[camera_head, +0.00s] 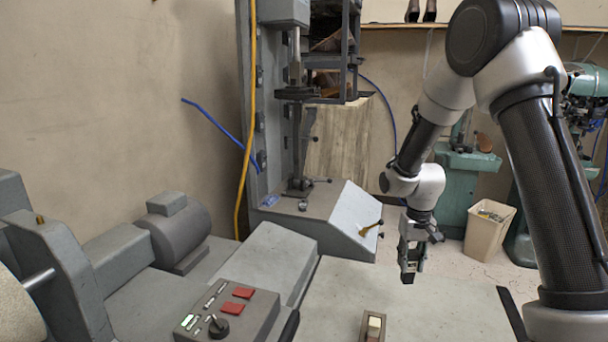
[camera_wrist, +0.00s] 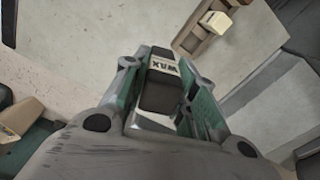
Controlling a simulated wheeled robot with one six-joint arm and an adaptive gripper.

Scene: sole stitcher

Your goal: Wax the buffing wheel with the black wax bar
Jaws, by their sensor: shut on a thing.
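My gripper (camera_head: 411,268) hangs above the grey bench top at the right of the head view, fingers pointing down. In the wrist view my gripper (camera_wrist: 166,75) is shut on the black wax bar (camera_wrist: 160,92), whose pale label reads "WAX". The bar is clear of any surface. It is hard to make out between the fingers in the head view. The likely buffing wheel (camera_head: 16,312) is a beige rounded form cut off at the lower left edge of the head view, far from my gripper.
A small brown holder (camera_head: 365,329) with a cream block (camera_head: 374,324) sits on the bench (camera_head: 440,300). A control box (camera_head: 228,318) with red switches and a grey motor (camera_head: 178,232) stand left. A tall machine (camera_head: 275,120) stands behind. A beige bin (camera_head: 488,232) is on the floor.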

